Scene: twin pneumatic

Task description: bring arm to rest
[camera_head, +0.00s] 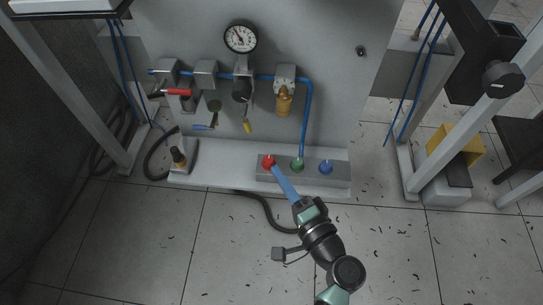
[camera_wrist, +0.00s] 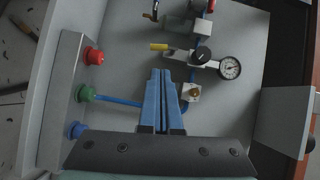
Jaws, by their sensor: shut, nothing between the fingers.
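My gripper (camera_head: 276,172) has blue fingers, which are shut with nothing between them. In the head view my arm reaches up from the bottom right, and the fingertips overlap the grey button box between the red button (camera_head: 268,161) and the green button (camera_head: 297,164). In the wrist view the shut fingers (camera_wrist: 161,76) point towards the grey panel, and the red button (camera_wrist: 93,56), green button (camera_wrist: 86,94) and blue button (camera_wrist: 77,130) lie to their left. I cannot tell whether the fingertips touch anything.
A grey panel (camera_head: 335,45) carries a pressure gauge (camera_head: 240,38), valves and blue tubing above the buttons. Frame posts stand at left and right. A yellow box (camera_head: 455,146) is at the right. The tiled floor (camera_head: 140,240) is open at the lower left.

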